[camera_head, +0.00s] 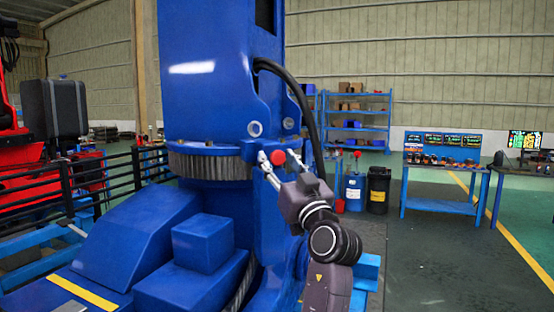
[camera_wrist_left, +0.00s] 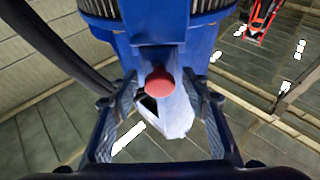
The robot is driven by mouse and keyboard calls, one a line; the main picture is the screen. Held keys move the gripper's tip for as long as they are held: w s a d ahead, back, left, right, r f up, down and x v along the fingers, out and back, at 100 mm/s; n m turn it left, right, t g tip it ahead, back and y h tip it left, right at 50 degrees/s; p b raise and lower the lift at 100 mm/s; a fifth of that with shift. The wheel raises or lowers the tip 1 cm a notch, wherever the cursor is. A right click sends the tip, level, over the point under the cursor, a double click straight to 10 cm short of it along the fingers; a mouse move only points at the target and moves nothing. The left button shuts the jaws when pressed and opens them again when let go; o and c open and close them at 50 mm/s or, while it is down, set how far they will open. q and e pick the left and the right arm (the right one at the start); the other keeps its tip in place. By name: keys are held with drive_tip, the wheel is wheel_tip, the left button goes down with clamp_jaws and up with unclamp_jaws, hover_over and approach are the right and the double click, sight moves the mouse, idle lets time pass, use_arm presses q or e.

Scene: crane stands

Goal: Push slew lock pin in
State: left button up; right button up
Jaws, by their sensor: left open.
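The slew lock pin shows its round red knob (camera_head: 278,158) on the blue bracket at the crane's toothed slew ring (camera_head: 210,164). It also shows in the left wrist view as a red knob (camera_wrist_left: 159,80) in front of a blue block. My left gripper (camera_head: 277,159) is open, with one finger on each side of the knob. In the left wrist view the fingers (camera_wrist_left: 160,104) stand well apart, with a gap on both sides of the knob. The pin's shaft is hidden behind the knob. My right gripper is not in view.
The blue crane column (camera_head: 220,75) rises above the ring. A black hose (camera_head: 308,100) loops down close to my left gripper. Blue base boxes (camera_head: 203,243) stand below left. A black railing (camera_head: 100,180) is at left. A blue workbench (camera_head: 440,175) stands farther right, with open floor before it.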

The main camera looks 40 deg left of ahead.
use_arm(q)
drive_tip(key=v, duration=0.6)
drive_tip(key=shift+f, duration=0.2)
drive_tip(key=shift+s+d, duration=0.1)
drive_tip(key=shift+d, duration=0.05)
